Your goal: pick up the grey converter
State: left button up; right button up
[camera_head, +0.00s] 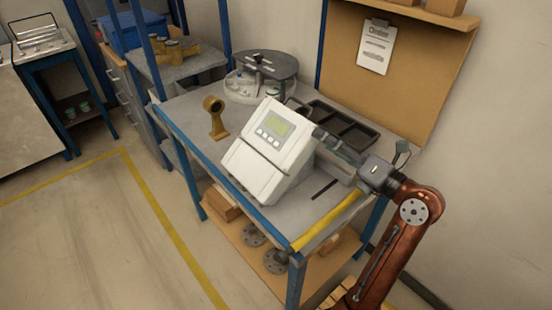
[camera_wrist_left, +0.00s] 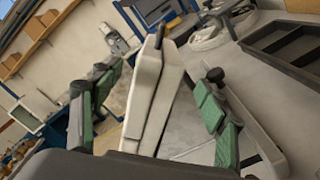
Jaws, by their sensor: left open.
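The grey converter (camera_head: 258,172) is a pale, boxy housing with a sloped face, a small green display and several buttons. It stands near the front edge of the workbench. My left gripper (camera_head: 338,146) is at its right side, and its arm comes in from the lower right in the head view. In the left wrist view the gripper (camera_wrist_left: 160,84) is open, with green-padded fingers spread on either side of the converter (camera_wrist_left: 148,95), which shows edge-on between them. Gaps show beside both fingers. My right gripper is in neither view.
A dark compartment tray (camera_head: 342,128) lies behind the converter. A brass-coloured fitting (camera_head: 215,118) stands to its left, and a round grey-topped fixture (camera_head: 262,66) is at the back. A brown backboard (camera_head: 400,90) with a clipboard (camera_head: 377,47) closes off the rear.

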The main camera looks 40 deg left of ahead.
aim_at(295, 121)
pick_arm(q)
jog(key=a, duration=0.2)
jog(key=a+b, duration=0.1)
jog(key=a, duration=0.1)
jog(key=a+b, duration=0.1)
jog(key=a, duration=0.1)
jog(key=shift+w+a+f, duration=0.1)
jog(key=shift+w+f, duration=0.1)
jog(key=shift+w, duration=0.1)
jog(key=shift+a+r, duration=0.1)
jog(key=shift+a, duration=0.25)
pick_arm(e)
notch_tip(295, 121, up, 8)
pick_arm(q)
jog(key=a+b, duration=0.2)
jog(key=a, duration=0.2)
jog(key=shift+w+a+b, duration=0.25)
jog(key=shift+a+b, duration=0.05)
jog(key=shift+b, duration=0.1)
jog(key=shift+a+r, duration=0.15)
jog(key=shift+a, duration=0.1)
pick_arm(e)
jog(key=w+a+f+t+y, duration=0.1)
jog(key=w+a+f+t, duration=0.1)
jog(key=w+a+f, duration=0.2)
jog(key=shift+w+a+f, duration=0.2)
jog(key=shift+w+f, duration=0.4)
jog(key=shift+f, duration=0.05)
pick_arm(q)
grip_shut()
